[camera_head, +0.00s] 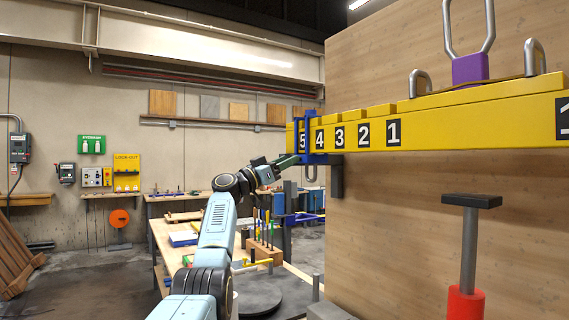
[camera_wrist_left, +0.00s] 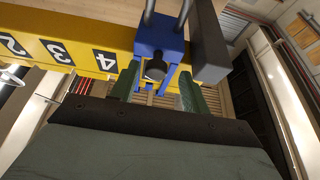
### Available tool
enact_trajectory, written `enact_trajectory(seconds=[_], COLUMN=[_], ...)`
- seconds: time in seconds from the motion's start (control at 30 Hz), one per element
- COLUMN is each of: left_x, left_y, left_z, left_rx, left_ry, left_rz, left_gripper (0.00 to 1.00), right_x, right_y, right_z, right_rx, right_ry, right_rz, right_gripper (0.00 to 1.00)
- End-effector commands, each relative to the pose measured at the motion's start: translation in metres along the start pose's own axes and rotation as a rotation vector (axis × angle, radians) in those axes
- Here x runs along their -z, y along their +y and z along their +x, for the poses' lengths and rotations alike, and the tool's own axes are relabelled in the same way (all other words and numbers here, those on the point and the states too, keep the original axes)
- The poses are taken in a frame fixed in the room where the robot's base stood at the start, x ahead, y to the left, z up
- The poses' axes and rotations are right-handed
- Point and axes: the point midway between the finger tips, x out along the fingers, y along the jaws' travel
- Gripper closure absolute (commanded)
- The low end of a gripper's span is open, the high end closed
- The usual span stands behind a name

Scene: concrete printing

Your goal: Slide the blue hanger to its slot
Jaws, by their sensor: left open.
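The blue hanger (camera_head: 312,143) sits on the numbered yellow beam (camera_head: 440,124) near its far end, around the 5 label and just left of the 4. In the left wrist view the blue hanger (camera_wrist_left: 158,38) shows close up, with a round black knob on its face. My left gripper (camera_head: 291,160) is at the hanger. In the wrist view its two green fingers (camera_wrist_left: 161,84) are apart, one on either side of the lower hanger and knob. I cannot tell whether they touch it. The 5 is hidden in the wrist view. My right gripper is out of view.
A purple block with a metal loop (camera_head: 470,68) stands on the near beam. A dark bracket (camera_head: 337,175) is beside the hanger, below the beam. A grey post with a red base (camera_head: 468,250) stands at front right. A workbench (camera_head: 170,245) with tools lies below my left arm.

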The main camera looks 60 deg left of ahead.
Motion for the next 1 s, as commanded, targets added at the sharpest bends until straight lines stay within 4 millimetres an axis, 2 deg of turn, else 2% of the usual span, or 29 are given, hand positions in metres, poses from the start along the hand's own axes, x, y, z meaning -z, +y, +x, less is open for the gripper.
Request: enact_trajectory(seconds=[0.13,0.27,0.57,0.67,0.8,1.0], left_x=[-0.002,-0.004,-0.007,-0.006,-0.003,-0.001], left_y=[0.000,0.000,0.000,0.000,0.000,0.000], left_z=[-0.003,-0.017,-0.077,-0.098,-0.119,-0.133], left_rx=[-0.001,0.000,0.000,0.000,0.000,0.000], left_ry=[-0.002,-0.002,-0.005,-0.003,-0.001,-0.001], left_rz=[0.000,0.003,0.006,0.003,0.002,0.000], left_gripper=[0.54,0.54,0.54,0.54,0.54,0.54], right_x=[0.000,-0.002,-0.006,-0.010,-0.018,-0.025], right_y=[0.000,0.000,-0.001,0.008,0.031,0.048], right_z=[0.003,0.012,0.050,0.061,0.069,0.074], right_rx=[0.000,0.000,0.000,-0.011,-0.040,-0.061], right_ry=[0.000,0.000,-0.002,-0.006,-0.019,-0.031], right_rz=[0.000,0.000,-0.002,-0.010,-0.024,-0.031], right_gripper=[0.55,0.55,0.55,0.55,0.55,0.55])
